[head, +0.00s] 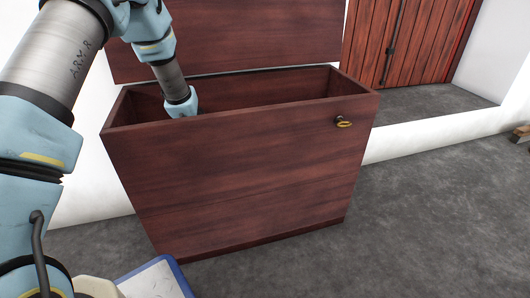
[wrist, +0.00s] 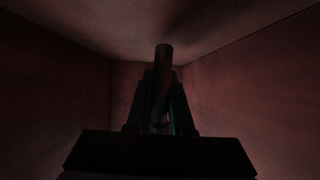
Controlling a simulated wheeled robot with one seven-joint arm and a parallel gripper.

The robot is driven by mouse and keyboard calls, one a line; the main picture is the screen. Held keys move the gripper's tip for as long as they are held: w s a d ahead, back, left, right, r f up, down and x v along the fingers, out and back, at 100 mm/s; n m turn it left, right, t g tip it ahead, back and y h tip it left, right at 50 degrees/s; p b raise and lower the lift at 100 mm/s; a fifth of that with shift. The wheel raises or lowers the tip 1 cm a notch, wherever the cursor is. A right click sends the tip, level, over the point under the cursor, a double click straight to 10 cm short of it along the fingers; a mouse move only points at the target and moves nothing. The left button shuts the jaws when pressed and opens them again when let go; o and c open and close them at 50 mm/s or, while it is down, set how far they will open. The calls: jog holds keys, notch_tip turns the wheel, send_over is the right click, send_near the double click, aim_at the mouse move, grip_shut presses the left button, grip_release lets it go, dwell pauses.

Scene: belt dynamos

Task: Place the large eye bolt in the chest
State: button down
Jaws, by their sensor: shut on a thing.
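The chest (head: 245,170) is a dark reddish-brown wooden box with its lid (head: 230,38) raised at the back. My arm reaches down through its opening near the left end. My gripper is hidden behind the chest's front wall in the head view. In the wrist view my gripper (wrist: 161,88) is a dark outline, shut on the large eye bolt (wrist: 163,58), whose dark rod-like part sticks out between the fingers. The bolt is inside the chest, with chest walls on both sides. The dark picture does not show whether it touches the chest.
A small brass-coloured ring or latch (head: 344,124) sits on the chest's front near its right top corner. A blue-edged white item (head: 160,278) is at the bottom. A red wooden door (head: 410,45) is at the back right.

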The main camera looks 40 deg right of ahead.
jog(key=shift+w+f+b, duration=0.15)
jog(key=shift+f+b, duration=0.25)
jog(key=shift+f, duration=0.2)
jog(key=shift+f, duration=0.15)
jog(key=c, duration=0.8)
grip_release()
jog(key=shift+a+r, duration=0.1)
jog(key=shift+r, duration=0.25)
jog(key=p+v, duration=0.4)
jog(key=v, duration=0.2)
jog(key=shift+w+r, duration=0.1)
jog(key=shift+r, duration=0.05)
jog(key=shift+w+a, duration=0.1)
jog(key=shift+a, duration=0.35)
